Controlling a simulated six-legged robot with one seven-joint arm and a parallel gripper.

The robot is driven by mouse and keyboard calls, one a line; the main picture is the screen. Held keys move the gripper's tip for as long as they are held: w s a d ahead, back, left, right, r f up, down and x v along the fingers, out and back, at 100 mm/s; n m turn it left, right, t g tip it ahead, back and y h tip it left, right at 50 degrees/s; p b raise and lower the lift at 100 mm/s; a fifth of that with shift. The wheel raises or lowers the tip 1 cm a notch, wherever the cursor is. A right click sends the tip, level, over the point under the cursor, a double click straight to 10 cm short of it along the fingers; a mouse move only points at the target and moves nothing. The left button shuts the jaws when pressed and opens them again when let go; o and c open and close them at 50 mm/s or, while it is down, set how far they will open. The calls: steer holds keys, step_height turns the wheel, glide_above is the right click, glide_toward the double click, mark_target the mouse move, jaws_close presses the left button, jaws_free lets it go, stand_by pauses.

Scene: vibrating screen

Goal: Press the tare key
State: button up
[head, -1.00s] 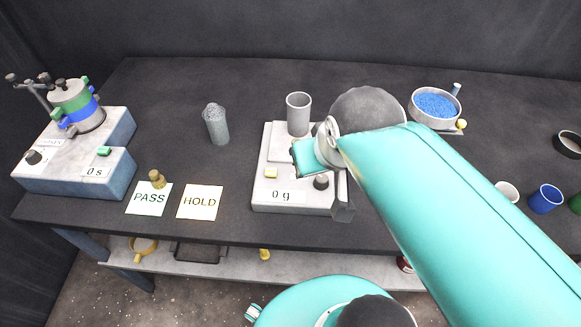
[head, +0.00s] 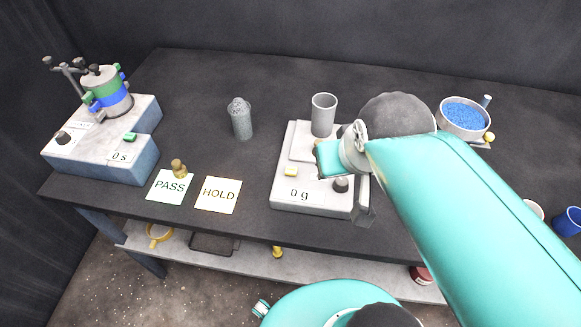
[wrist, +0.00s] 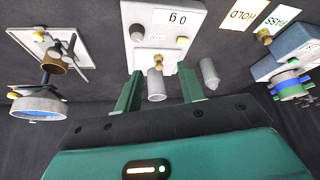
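The scale (head: 285,200) stands on the dark bench and its display reads 0 g. It also shows upside down in the wrist view (wrist: 192,60). A small yellow key (head: 291,171) sits on the scale's front panel, left of a black knob (head: 341,184). I see no readable label on the key. A grey cup (head: 323,115) stands at the back of the scale. My gripper (wrist: 161,88) is open, its two green fingers apart with nothing held. In the head view my gripper (head: 330,161) hangs over the scale, right of the yellow key; its fingertips are hard to make out there.
White PASS (head: 168,188) and HOLD (head: 217,195) cards lie left of the scale, with a brass weight (head: 179,168) by PASS. A grey shaker-like cylinder (head: 241,120) stands behind. A timer machine (head: 95,160) is far left. A pan of blue grains (head: 464,117) is at right.

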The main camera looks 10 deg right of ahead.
jaws_close()
stand_by(1.5)
